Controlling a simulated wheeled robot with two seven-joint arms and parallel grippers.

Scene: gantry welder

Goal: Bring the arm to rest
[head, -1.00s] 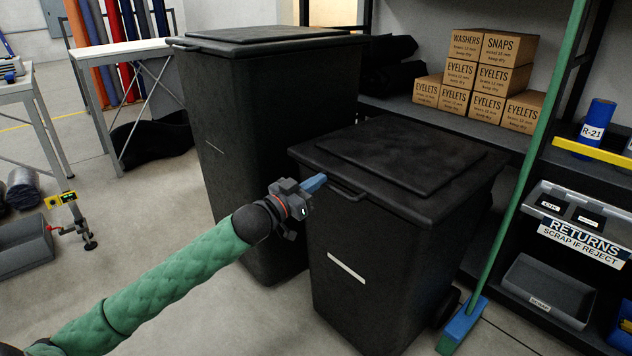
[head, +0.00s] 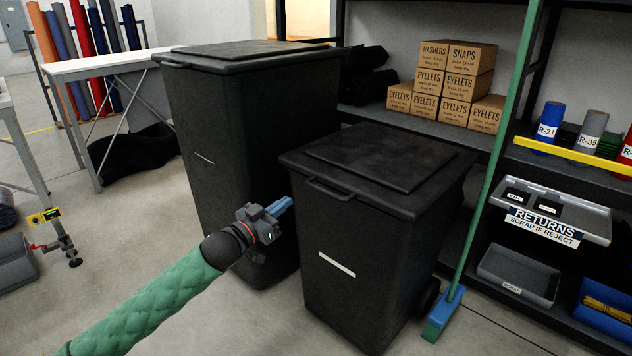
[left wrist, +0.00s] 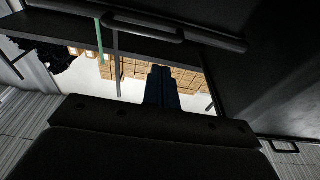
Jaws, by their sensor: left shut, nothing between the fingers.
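My left gripper (head: 281,206) is at the end of my green-sleeved arm (head: 150,300), in the middle of the head view. Its blue fingers are shut with nothing between them. It is in front of the gap between the tall black bin (head: 235,110) and the shorter black bin (head: 350,240), just left of and below the shorter bin's lid handle (head: 328,194). In the left wrist view the blue fingers (left wrist: 161,88) are together, with a dark bin handle (left wrist: 143,25) above them. My right gripper is not in view.
A green-handled broom (head: 490,180) leans right of the shorter bin. A shelf (head: 430,126) holds several cartons (head: 470,88); a returns tray (head: 560,212) is at right. A pale table (head: 100,66) stands at back left. Open floor (head: 110,245) lies left of the bins.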

